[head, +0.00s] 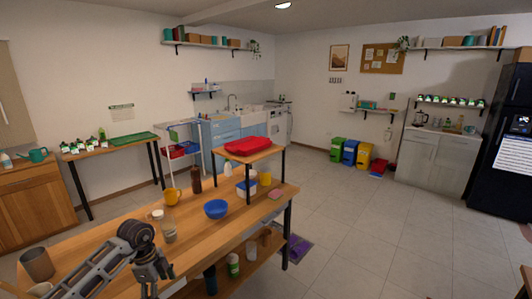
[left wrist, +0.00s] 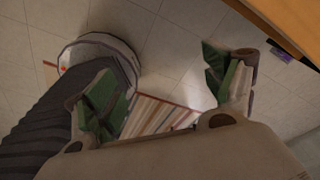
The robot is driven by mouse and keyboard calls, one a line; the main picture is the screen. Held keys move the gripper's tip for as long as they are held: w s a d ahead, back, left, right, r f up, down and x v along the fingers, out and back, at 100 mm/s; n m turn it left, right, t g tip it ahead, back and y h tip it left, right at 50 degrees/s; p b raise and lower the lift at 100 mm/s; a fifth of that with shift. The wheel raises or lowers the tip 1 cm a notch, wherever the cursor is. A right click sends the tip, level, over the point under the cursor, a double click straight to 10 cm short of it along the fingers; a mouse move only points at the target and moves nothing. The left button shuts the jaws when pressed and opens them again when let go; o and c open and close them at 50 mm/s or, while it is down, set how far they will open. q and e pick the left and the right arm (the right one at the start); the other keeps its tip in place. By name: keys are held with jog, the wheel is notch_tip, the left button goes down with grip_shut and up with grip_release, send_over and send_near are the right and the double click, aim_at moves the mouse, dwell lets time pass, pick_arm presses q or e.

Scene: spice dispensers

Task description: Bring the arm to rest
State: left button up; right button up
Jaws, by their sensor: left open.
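My left arm comes in from the lower left in the head view. Its gripper (head: 150,276) points down by the front edge of the wooden table (head: 105,262). In the left wrist view the left gripper (left wrist: 170,88) is open, its two green-padded fingers wide apart. Nothing is between them but the tiled floor and a striped rug (left wrist: 160,112) below. My right gripper is in neither view.
A raised shelf holds a red tray (head: 248,146). The table edge (left wrist: 290,22) shows upper right in the wrist view. Floor to the right is clear.

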pick_arm(q)
jog(key=w+d+f+t+h, duration=0.2)
jog(key=d+f+t+h, duration=0.2)
jog(key=d+f+h, duration=0.9)
jog(key=s+a+f+n+t+y, duration=0.2)
jog(key=f+n+t+y, duration=0.25)
jog(key=f, duration=0.45)
jog(key=s+a+f+n+t+y, duration=0.1)
jog(key=a+f+n+t+y, duration=0.2)
jog(key=f+n, duration=0.35)
jog(key=s+a+f+n+g+y, duration=0.1)
jog(key=s+a+f+g+y, duration=0.15)
jog(key=s+f, duration=0.7)
jog(key=s+a+f+n+g+y, duration=0.1)
jog(key=s+a+f+n+y, duration=0.15)
jog(key=s+f, duration=0.65)
jog(key=s+d+f+g+y, duration=0.1)
jog(key=s+f+g, duration=0.2)
jog(key=s, duration=1)
jog(key=s+d+f+g+y, duration=0.1)
jog(key=s+f+g, duration=0.2)
jog(key=s+f, duration=0.5)
jog(key=s, duration=0.6)
jog(key=shift+s+d+n+g, duration=0.3)
jog(key=shift+n+g, duration=0.05)
jog(key=shift+g, duration=0.05)
